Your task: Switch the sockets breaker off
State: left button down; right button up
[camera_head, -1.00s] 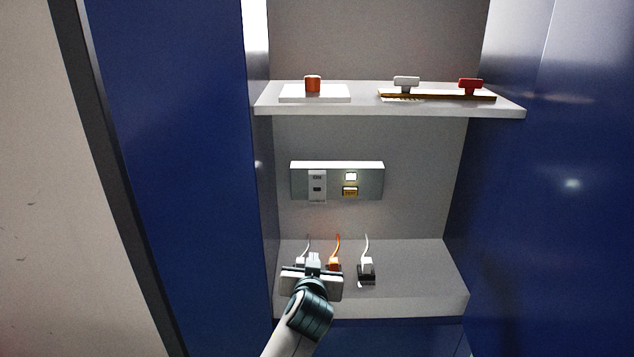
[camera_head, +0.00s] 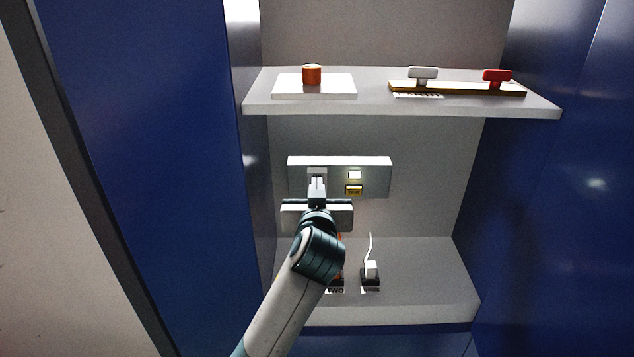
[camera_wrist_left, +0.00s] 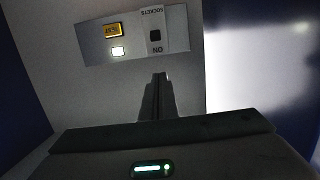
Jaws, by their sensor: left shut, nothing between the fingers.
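The sockets breaker (camera_wrist_left: 165,27) is a pale plate with a small dark switch on the wall panel, marked SOCKETS and ON, upside down in the left wrist view. In the head view, the breaker (camera_head: 317,171) is partly hidden behind my left gripper (camera_head: 317,182). In the left wrist view the closed fingertips (camera_wrist_left: 159,78) sit apart from the switch in the picture; I cannot tell the depth gap. My right gripper is not in view.
A shelf (camera_head: 400,110) above carries an orange knob (camera_head: 312,75) and white and red handles. A white plug (camera_head: 371,268) stands on the lower shelf (camera_head: 430,265); blue walls flank the bay.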

pick_arm(q)
jog(key=w, duration=0.3)
jog(key=w+f, duration=0.1)
jog(key=w, duration=0.6)
jog(key=shift+f, duration=0.3)
jog(key=shift+s+f, duration=0.6)
jog(key=shift+f, duration=0.3)
jog(key=shift+s+f, duration=0.55)
jog(key=shift+f, duration=0.3)
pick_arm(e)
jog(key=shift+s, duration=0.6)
pick_arm(q)
jog(key=shift+w, duration=0.1)
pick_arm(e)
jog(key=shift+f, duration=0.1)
